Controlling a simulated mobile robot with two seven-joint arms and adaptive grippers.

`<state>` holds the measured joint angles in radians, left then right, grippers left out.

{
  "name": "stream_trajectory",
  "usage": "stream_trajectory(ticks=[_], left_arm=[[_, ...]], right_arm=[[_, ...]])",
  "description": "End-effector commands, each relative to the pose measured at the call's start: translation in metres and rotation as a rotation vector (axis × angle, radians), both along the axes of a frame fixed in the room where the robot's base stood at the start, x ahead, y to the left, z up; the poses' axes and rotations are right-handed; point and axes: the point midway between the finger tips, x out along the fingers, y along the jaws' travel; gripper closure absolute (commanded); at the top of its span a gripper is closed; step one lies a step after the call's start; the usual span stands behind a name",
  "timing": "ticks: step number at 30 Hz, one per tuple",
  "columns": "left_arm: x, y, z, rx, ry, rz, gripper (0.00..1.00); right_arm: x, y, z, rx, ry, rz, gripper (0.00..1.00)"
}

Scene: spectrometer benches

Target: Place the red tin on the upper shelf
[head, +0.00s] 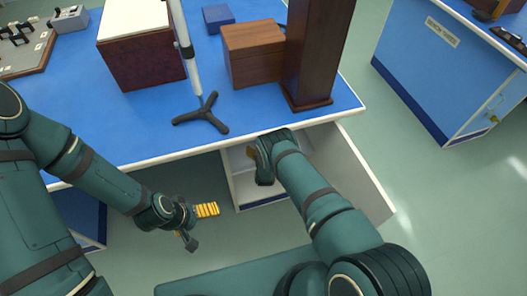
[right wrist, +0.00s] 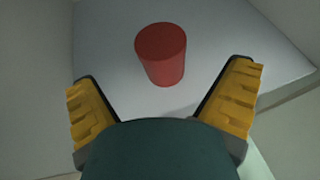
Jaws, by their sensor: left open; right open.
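The red tin (right wrist: 161,55) stands upright on a pale grey surface in the right wrist view, beyond and between the fingers. It does not show in the head view. My right gripper (right wrist: 164,78) is open and empty, with one yellow-padded finger on each side and the tin apart from both. In the head view my right arm reaches into an open white cabinet (head: 241,163) under the blue bench, where a shelf edge shows; I cannot tell which shelf bears the tin. My left gripper (head: 199,226) is open and empty, in front of the bench.
An open white door or side panel (head: 350,172) stands right of my right arm. On the blue bench (head: 145,122) are a black-footed stand (head: 203,115), a wooden box (head: 252,55) and a tall wooden column (head: 315,50). Another blue bench (head: 440,75) stands at the right across free floor.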

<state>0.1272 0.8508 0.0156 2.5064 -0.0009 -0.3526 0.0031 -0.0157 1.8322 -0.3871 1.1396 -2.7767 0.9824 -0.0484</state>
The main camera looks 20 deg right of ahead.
Motion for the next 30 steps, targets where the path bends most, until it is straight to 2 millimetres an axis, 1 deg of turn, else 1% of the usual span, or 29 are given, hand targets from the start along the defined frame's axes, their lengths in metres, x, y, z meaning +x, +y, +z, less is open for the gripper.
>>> stream_trajectory(ticks=[1,6,11,14,17,18,20,21,23,24,26,27,29,30], left_arm=[[-0.001,0.0,0.006,0.0,0.002,-0.001,0.0],[-0.002,0.0,0.012,-0.001,0.006,-0.001,0.0],[-0.003,0.0,0.015,-0.001,0.008,-0.002,0.0],[-0.003,0.0,0.015,-0.001,0.008,-0.002,0.0],[-0.003,0.0,0.015,-0.001,0.008,-0.002,0.0],[-0.003,0.0,0.015,-0.001,0.008,-0.002,0.0],[-0.003,0.0,0.015,-0.001,0.008,-0.002,0.0],[-0.003,0.0,0.015,-0.001,0.008,-0.002,0.0],[-0.003,0.0,0.015,-0.001,0.008,-0.002,0.0],[-0.003,0.0,0.015,-0.001,0.008,-0.002,0.0],[-0.003,0.0,0.015,-0.001,0.008,-0.002,0.0],[-0.003,0.0,0.015,-0.001,0.008,-0.002,0.0],[-0.003,0.0,0.015,-0.001,0.008,-0.002,0.0],[-0.003,0.0,0.015,-0.001,0.008,-0.002,0.0]], right_arm=[[-0.008,0.002,0.006,-0.002,0.003,0.002,0.0],[-0.028,0.007,0.013,-0.002,0.002,0.002,0.0],[-0.038,0.006,0.016,0.002,0.005,-0.009,0.0],[-0.046,-0.007,0.016,0.02,0.04,-0.083,0.0],[-0.067,-0.035,0.014,0.07,0.129,-0.256,0.0],[-0.08,-0.046,0.013,0.103,0.177,-0.348,0.0],[-0.105,-0.062,0.012,0.164,0.254,-0.5,0.0],[-0.124,-0.069,0.012,0.211,0.306,-0.604,0.0],[-0.154,-0.074,0.013,0.288,0.381,-0.757,0.0],[-0.173,-0.074,0.016,0.343,0.427,-0.855,0.0],[-0.202,-0.069,0.021,0.431,0.493,-1.002,0.0],[-0.22,-0.063,0.025,0.495,0.533,-1.097,0.0],[-0.246,-0.051,0.034,0.592,0.586,-1.239,0.0],[-0.261,-0.04,0.041,0.66,0.617,-1.329,0.0]])
